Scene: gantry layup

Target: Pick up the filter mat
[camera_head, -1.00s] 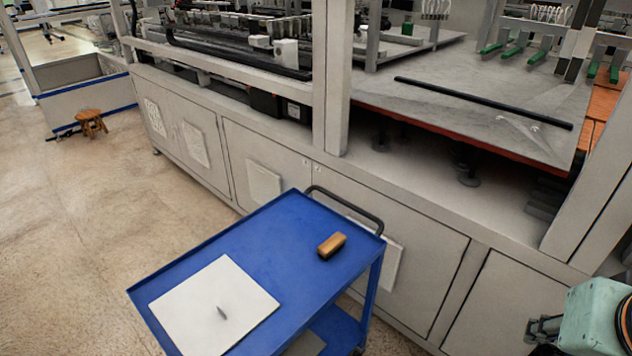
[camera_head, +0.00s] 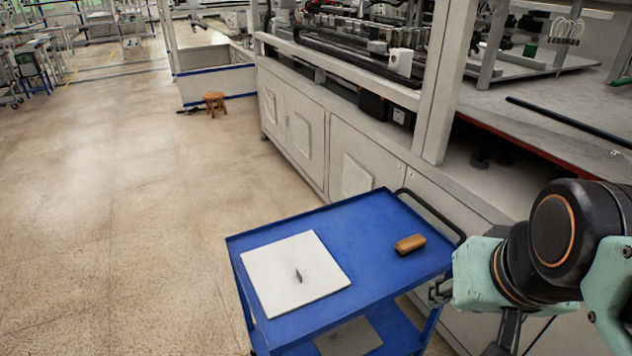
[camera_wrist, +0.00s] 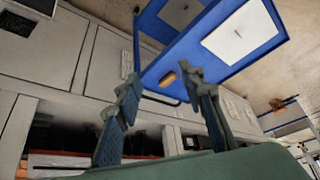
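A flat white square sheet (camera_head: 280,262), which looks like the filter mat, lies on the left part of the blue cart's top (camera_head: 345,215). A small dark pointed mark or object (camera_head: 298,276) shows near its middle. The sheet also shows in the wrist view (camera_wrist: 232,45), at the upper right. My gripper (camera_wrist: 160,80) is open, with its two blue-padded fingers apart and nothing between them that they touch. In the head view my gripper (camera_head: 440,291) is partly visible beside the cart's right end, apart from the sheet.
A brown block (camera_head: 410,244) lies on the cart's right part, near the black push handle (camera_head: 436,216). The grey machine cabinet (camera_head: 330,150) stands behind the cart. The floor (camera_head: 120,230) left of it is clear.

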